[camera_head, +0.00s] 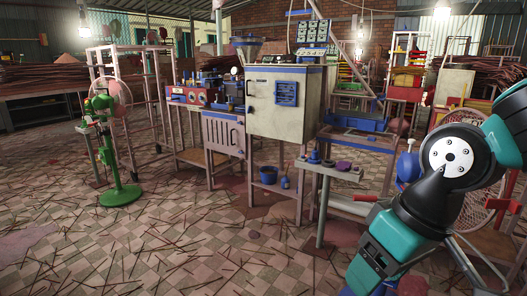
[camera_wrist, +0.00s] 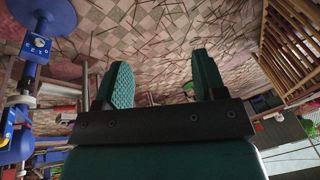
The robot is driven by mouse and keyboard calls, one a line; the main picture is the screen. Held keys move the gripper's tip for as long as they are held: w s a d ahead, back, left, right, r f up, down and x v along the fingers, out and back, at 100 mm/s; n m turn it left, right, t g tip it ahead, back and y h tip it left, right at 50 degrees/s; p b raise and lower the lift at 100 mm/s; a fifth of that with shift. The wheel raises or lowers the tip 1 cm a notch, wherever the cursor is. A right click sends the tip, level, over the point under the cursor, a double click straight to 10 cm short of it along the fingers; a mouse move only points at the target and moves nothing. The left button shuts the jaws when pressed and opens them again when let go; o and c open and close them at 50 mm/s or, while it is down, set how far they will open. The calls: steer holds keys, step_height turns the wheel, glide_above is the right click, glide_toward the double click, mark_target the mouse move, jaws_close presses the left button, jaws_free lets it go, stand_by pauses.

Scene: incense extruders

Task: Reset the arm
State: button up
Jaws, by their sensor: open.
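My arm, teal and black, reaches in from the right side of the head view, bent at a large joint. Its gripper end is not clearly seen there. In the wrist view my gripper (camera_wrist: 160,90) shows two teal ridged fingers standing apart with nothing between them. Behind the fingers are the tiled floor and scattered sticks. The gripper touches nothing that I can see.
A grey machine cabinet (camera_head: 286,104) with blue parts stands at the centre. A green pedestal fan (camera_head: 121,193) stands at the left. A small side table (camera_head: 328,171) is close to my arm. Thin sticks litter the open tiled floor (camera_head: 190,245) in front.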

steer(key=s+r+n, duration=0.1)
steer(key=s, duration=0.6)
step_height(320, 180, up, 28)
steer(key=g+p, duration=0.1)
steer(key=p, duration=2.6)
steer(key=shift+s+a+y+p, duration=0.2)
steer(key=shift+s+y+p, duration=0.05)
steer(key=shift+y+p, duration=0.15)
